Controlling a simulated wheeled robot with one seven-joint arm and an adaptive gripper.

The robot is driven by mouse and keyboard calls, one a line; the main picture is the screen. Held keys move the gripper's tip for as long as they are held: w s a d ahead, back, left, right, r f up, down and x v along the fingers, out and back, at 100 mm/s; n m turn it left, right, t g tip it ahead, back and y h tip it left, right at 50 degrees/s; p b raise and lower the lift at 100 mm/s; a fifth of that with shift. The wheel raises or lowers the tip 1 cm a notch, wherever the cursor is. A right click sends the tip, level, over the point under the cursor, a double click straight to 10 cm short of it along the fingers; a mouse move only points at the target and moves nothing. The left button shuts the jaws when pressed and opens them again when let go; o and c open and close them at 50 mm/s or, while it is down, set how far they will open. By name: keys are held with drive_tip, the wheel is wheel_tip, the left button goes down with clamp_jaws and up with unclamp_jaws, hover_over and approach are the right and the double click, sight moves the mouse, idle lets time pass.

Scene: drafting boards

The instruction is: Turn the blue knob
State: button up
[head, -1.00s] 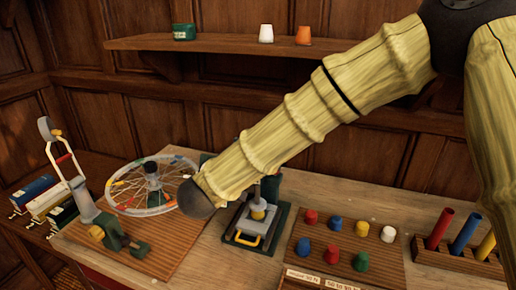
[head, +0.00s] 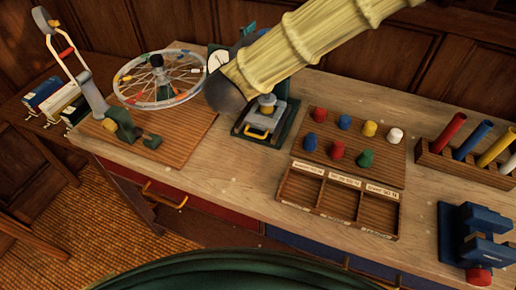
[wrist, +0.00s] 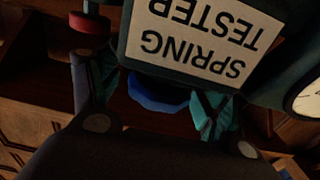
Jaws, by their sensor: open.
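In the wrist view a round blue knob (wrist: 158,95) shows below a label reading "SPRING TESTER" (wrist: 205,35), which appears upside down. My gripper (wrist: 158,102) is open, with one teal finger on each side of the blue knob. I cannot tell whether the fingers touch it. In the head view the spring tester (head: 258,136) stands on the bench with a dark green base, a yellow handle and a white dial.
A red knob-like part (wrist: 90,22) shows in the wrist view. A spoked wheel (head: 180,93) stands left of the tester. A board with several coloured caps (head: 385,152), a divided tray (head: 340,200) and a blue vise (head: 470,240) are to the right.

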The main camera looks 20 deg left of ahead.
drive_tip(key=shift+n+g+y+b, duration=0.3)
drive_tip(key=shift+n+y, duration=0.8)
drive_tip(key=shift+y, duration=0.65)
drive_tip(key=shift+n+g+y+b, duration=0.3)
drive_tip(key=shift+n+y, duration=0.8)
drive_tip(key=shift+y, duration=0.65)
drive_tip(key=shift+w+d+n+g+y+b, duration=0.1)
drive_tip(key=shift+n+g+y+b, duration=0.15)
drive_tip(key=shift+n+g+y, duration=1.25)
drive_tip(key=shift+n+g+y+b, duration=0.2)
drive_tip(key=shift+n+g+y, duration=0.75)
drive_tip(key=shift+y, duration=0.95)
drive_tip(key=shift+n+g+y, duration=0.45)
drive_tip(key=shift+n+y, duration=0.05)
drive_tip(key=shift+n, duration=0.25)
drive_tip(key=shift+n+g+y+p, duration=0.65)
drive_tip(key=shift+n+g+y, duration=0.6)
drive_tip(key=shift+g, duration=0.55)
drive_tip(key=shift+r+n+g, duration=0.1)
drive_tip(key=shift+n+g, duration=0.15)
drive_tip(key=shift+g, duration=0.05)
